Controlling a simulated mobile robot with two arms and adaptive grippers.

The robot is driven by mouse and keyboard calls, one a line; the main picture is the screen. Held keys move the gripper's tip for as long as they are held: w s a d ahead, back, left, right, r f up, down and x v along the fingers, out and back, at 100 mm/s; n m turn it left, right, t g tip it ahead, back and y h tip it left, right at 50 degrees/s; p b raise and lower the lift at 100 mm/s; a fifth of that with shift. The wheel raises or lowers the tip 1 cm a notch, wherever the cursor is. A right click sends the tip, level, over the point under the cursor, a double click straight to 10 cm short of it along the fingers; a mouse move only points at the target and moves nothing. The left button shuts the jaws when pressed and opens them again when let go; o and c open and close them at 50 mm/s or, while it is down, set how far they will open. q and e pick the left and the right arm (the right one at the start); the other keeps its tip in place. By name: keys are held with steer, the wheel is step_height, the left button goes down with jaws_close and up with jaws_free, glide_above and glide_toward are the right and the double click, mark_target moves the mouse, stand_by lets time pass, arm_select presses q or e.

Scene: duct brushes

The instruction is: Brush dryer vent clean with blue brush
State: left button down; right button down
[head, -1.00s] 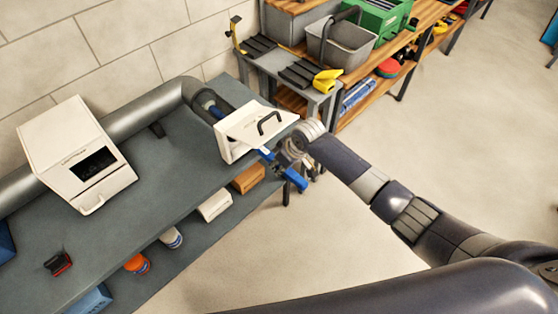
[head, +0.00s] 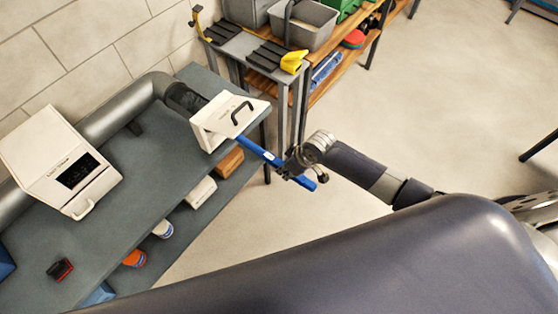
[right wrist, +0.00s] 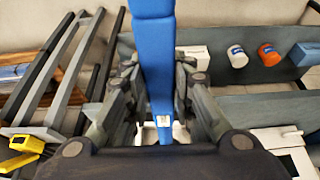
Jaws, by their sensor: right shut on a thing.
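The blue brush (head: 262,152) shows as a long straight blue handle running out from the white vent box (head: 208,137) at the end of the workbench. Its head is hidden at the box. The box's white lid (head: 230,108) has a black handle. My right gripper (head: 291,170) is shut around the handle near its outer end, right of the box and off the bench edge. In the right wrist view the blue handle (right wrist: 152,50) passes between the fingers of the gripper (right wrist: 160,95). My left gripper is not in view.
A grey duct (head: 115,115) runs along the bench (head: 130,195) between the box and a white dryer-like unit (head: 65,160). Several containers sit on the lower shelf. A grey side table (head: 240,45) stands behind the box. The floor to the right is largely clear.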

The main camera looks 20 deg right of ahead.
steer(key=s+d, duration=0.7)
steer(key=s, duration=0.3)
steer(key=s+d, duration=0.6)
steer(key=s, duration=0.4)
steer(key=shift+d, duration=0.4)
stand_by(0.8)
